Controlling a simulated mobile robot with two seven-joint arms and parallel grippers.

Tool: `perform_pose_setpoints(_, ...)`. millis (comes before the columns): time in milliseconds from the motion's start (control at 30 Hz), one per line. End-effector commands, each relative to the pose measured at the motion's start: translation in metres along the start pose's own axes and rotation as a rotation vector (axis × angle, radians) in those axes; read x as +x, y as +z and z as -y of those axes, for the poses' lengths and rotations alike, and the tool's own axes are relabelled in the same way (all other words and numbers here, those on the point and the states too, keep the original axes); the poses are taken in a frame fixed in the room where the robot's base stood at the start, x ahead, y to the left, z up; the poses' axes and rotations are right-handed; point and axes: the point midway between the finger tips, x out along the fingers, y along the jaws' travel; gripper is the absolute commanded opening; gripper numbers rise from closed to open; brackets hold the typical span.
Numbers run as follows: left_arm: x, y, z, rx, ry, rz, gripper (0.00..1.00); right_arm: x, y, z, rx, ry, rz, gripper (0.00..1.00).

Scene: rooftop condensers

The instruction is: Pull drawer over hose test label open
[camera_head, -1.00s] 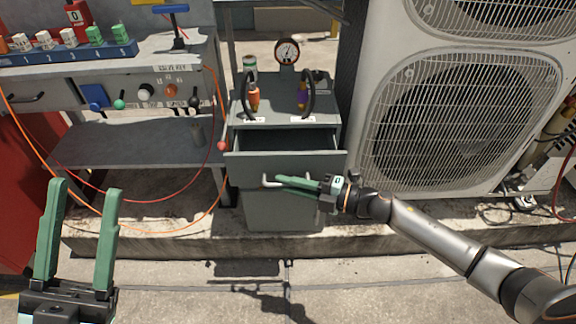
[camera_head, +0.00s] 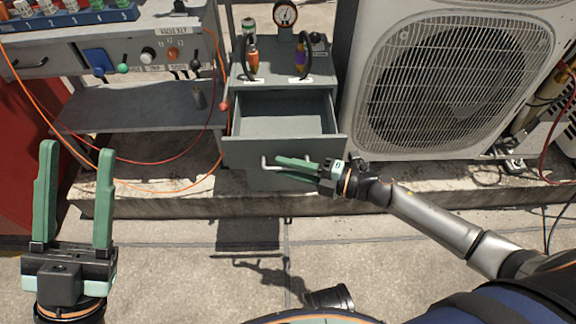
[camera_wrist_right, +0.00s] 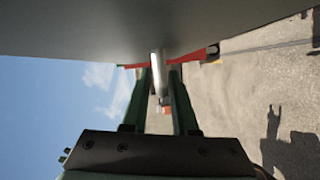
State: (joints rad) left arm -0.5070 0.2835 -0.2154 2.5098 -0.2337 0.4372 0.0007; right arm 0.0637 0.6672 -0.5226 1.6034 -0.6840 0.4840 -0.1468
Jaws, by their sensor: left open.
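The grey drawer (camera_head: 285,152) of the small cabinet stands well open, and its inside looks empty. Its bar handle (camera_head: 264,163) shows on the front; it also shows in the right wrist view (camera_wrist_right: 157,70). My right gripper (camera_head: 284,162) is at the handle, its green fingers shut on the bar from both sides. My left gripper (camera_head: 75,190) is open and empty, at the lower left, away from the cabinet.
A pressure gauge (camera_head: 285,14) stands on the cabinet top. A grey bench (camera_head: 125,120) with knobs is on the left, and orange and red hoses hang near it. A large condenser (camera_head: 440,80) stands close on the right. The paved floor (camera_head: 180,250) in front is mostly clear.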

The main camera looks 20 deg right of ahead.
Motion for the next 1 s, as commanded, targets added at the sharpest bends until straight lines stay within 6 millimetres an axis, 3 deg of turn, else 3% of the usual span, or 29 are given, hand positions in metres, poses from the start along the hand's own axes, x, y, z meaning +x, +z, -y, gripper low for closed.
perform_pose_setpoints(133,0.000,0.000,0.000,-0.001,0.000,-0.002,0.50,0.000,0.000,0.000,0.000,0.000,-0.001,0.43)
perform_pose_setpoints(467,0.003,-0.003,0.001,0.003,-0.001,-0.011,0.50,-0.005,0.000,0.001,0.002,-0.002,0.000,0.43)
perform_pose_setpoints(1000,0.013,-0.013,0.007,0.023,-0.005,-0.011,0.50,-0.102,-0.001,0.000,0.001,-0.004,0.000,0.43)
